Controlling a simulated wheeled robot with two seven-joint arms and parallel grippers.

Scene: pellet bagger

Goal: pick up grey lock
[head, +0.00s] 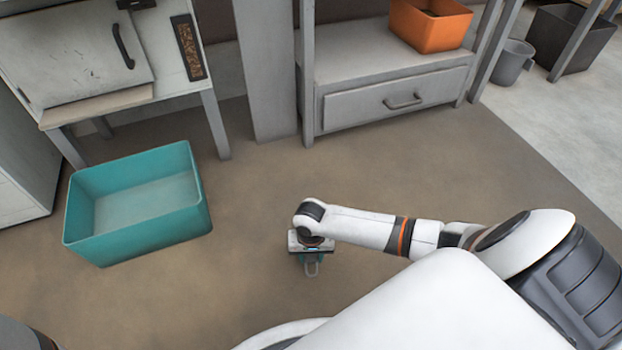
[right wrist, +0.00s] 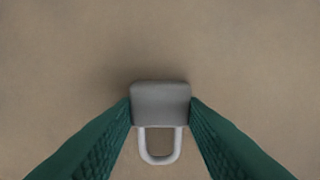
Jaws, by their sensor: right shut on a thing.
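The grey lock (right wrist: 160,104) is a grey block with a pale U-shaped shackle, seen in the right wrist view. It sits between the two green fingertips of my right gripper (right wrist: 160,110), which touch its left and right sides. The shackle points toward the bottom of that view. In the head view the right gripper (head: 310,258) points down at the brown floor, and the shackle of the lock shows just below it. I cannot tell whether the lock touches the floor. My left gripper is not in view.
An empty teal bin (head: 135,240) stands on the floor to the left. A grey shelf unit with a drawer (head: 395,103) stands at the back and holds an orange bin (head: 428,32). A grey bucket (head: 511,64) and a dark bin (head: 570,45) are at the back right. Floor around the gripper is clear.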

